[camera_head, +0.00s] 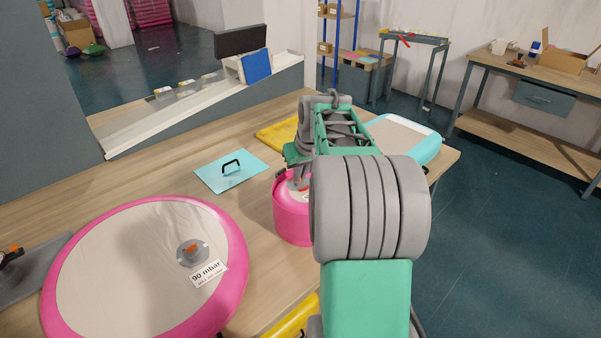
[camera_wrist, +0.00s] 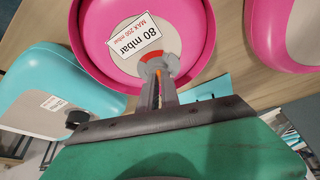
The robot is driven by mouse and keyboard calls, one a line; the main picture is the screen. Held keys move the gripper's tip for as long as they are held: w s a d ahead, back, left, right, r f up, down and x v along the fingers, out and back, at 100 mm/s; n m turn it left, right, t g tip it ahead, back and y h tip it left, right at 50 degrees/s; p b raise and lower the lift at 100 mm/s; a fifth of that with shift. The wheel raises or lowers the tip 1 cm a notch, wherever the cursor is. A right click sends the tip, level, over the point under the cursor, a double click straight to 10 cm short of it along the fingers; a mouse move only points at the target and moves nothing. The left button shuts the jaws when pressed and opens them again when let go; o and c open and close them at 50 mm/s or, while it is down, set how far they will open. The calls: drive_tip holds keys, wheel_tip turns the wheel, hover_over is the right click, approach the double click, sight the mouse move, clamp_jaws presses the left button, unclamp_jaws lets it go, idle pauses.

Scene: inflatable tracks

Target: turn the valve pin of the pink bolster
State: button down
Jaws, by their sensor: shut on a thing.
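The pink bolster (camera_head: 292,220) stands upright on the wooden workbench, partly hidden behind my arm in the head view. In the wrist view its pink rim (camera_wrist: 92,25) surrounds a pale end face with an "80 mbar" label (camera_wrist: 135,36). The valve (camera_wrist: 172,60), with a grey body and orange-red ring, sits low on that face beside the label. My gripper (camera_wrist: 160,72) reaches down to the valve, its narrow fingers shut on the valve pin. The pin is mostly hidden between the fingertips. In the head view, my gripper (camera_head: 298,180) is over the bolster's top.
A large pink disc (camera_head: 235,225) with a "90 mbar" label lies at the left front. Bare bench (camera_head: 130,175) shows at left.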

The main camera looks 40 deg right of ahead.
drive_tip(key=shift+m, duration=0.3)
drive_tip(key=m, duration=0.1)
drive_tip(key=m+h+b, duration=0.1)
drive_tip(key=shift+w+a+m, duration=0.1)
drive_tip(key=shift+a+m, duration=0.1)
drive_tip(key=shift+m, duration=0.1)
drive_tip(key=m+g+h, duration=0.1)
drive_tip(key=m, duration=0.2)
drive_tip(key=shift+w+a+m, duration=0.1)
drive_tip(key=shift+m, duration=0.2)
drive_tip(key=m+g+h, duration=0.1)
drive_tip(key=m, duration=0.1)
drive_tip(key=shift+w+r+m+p, duration=0.1)
drive_tip(key=shift+m+p, duration=0.2)
drive_tip(key=shift+p, duration=0.05)
drive_tip(key=shift+w+a+m+g+h+p, duration=0.15)
drive_tip(key=shift+m+g+p, duration=0.25)
drive_tip(key=shift+m, duration=0.55)
drive_tip(key=shift+s+d+m+g+h+p, duration=0.15)
drive_tip(key=shift+m+g+p, duration=0.25)
drive_tip(key=shift+m, duration=0.55)
drive_tip(key=shift+w+a, duration=0.1)
drive_tip(key=c, duration=1.6)
unclamp_jaws()
